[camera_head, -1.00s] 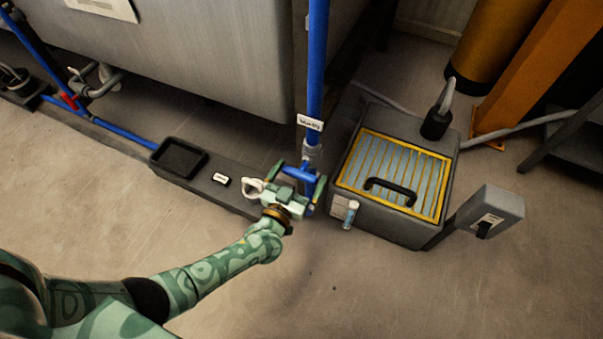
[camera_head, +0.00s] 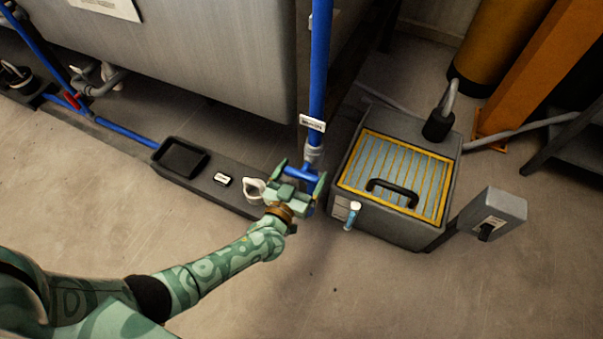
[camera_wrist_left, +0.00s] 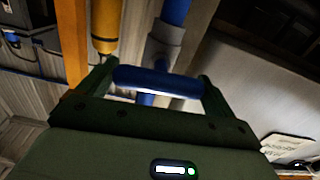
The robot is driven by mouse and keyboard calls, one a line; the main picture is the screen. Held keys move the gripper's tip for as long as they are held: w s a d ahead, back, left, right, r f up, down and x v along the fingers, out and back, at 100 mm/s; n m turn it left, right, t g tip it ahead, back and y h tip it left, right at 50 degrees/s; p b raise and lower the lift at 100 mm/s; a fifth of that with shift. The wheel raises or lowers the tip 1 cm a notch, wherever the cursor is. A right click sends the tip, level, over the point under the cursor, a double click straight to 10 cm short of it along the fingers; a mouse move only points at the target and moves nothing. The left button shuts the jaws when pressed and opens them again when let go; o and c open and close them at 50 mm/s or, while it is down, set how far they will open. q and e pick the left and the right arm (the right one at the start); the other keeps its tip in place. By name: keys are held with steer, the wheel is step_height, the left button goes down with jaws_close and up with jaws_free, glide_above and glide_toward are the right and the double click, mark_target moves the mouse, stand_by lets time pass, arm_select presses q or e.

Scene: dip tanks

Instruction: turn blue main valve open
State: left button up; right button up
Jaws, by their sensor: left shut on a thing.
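The blue main valve's handle (camera_head: 297,174) sits low on the upright blue pipe (camera_head: 320,62), below a white label (camera_head: 312,123). My left gripper (camera_head: 298,181) reaches it from the front and is shut on the handle, one finger at each end. In the left wrist view the blue handle (camera_wrist_left: 157,82) lies crosswise between the two dark green fingers, with the pipe (camera_wrist_left: 174,12) and a grey collar behind it. The valve body is partly hidden by my gripper. My right gripper is not in view.
A grey box (camera_head: 391,232) with a yellow-framed grille stands close right of the valve. A switch box (camera_head: 494,213) is further right. A grey tank (camera_head: 215,55) stands behind. A low ledge with a black tray (camera_head: 180,158) runs left. Floor in front is clear.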

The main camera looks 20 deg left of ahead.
arm_select(q)
steer(key=n, duration=0.5)
steer(key=shift+f+n, duration=0.1)
steer(key=shift+n, duration=0.3)
steer(key=n, duration=0.2)
steer(key=shift+n, duration=0.4)
steer(key=n, duration=0.2)
steer(key=shift+f+n+b, duration=0.1)
steer(key=shift+n+b, duration=0.2)
steer(key=shift+b, duration=0.1)
steer(key=n, duration=0.4)
steer(key=shift+a, duration=0.1)
steer(key=shift+s+n+b, duration=0.1)
steer(key=shift+n+b, duration=0.25)
steer(key=shift+n, duration=0.65)
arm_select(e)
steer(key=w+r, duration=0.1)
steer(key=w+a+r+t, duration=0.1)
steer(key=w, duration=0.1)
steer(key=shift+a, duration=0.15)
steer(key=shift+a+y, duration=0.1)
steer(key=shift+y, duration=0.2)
